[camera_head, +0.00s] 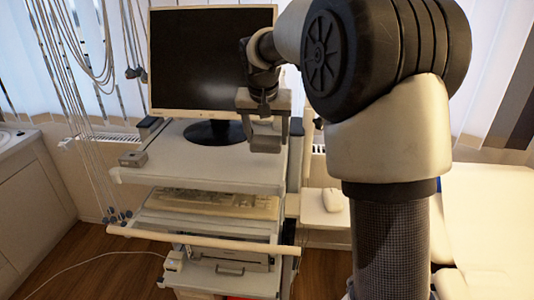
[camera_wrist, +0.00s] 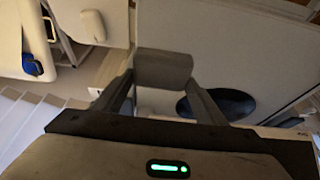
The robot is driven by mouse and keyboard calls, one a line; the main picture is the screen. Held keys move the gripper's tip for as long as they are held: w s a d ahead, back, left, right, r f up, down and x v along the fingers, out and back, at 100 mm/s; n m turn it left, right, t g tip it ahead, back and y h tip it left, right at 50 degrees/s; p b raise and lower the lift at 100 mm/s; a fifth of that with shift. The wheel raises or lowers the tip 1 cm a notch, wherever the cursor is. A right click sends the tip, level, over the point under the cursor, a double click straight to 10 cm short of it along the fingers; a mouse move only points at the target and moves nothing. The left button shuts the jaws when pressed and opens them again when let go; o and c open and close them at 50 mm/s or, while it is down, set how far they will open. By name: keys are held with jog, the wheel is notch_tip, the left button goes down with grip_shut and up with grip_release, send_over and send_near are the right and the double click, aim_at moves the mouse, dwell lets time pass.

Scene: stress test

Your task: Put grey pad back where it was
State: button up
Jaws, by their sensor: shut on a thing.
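The grey pad (camera_head: 266,144) is a small, dull grey block. It is held between the fingertips of my gripper (camera_head: 267,133), by the right end of the cart's white top shelf (camera_head: 195,165) and in front of the monitor. In the wrist view the pad (camera_wrist: 163,69) spans the gap between the two fingers of my gripper (camera_wrist: 162,82), which are shut on it. The white shelf surface shows behind it. I cannot tell whether the pad touches the shelf.
A monitor (camera_head: 205,60) stands on a dark round base (camera_head: 214,133), also seen in the wrist view (camera_wrist: 232,103). A small grey box (camera_head: 132,158) sits at the shelf's left front. A keyboard (camera_head: 215,204) lies below. A white mouse (camera_head: 333,200) rests on a side surface. Cables hang at left.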

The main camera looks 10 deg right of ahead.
jog(key=shift+f, duration=2.7)
jog(key=o, duration=0.9)
jog(key=shift+o, duration=0.2)
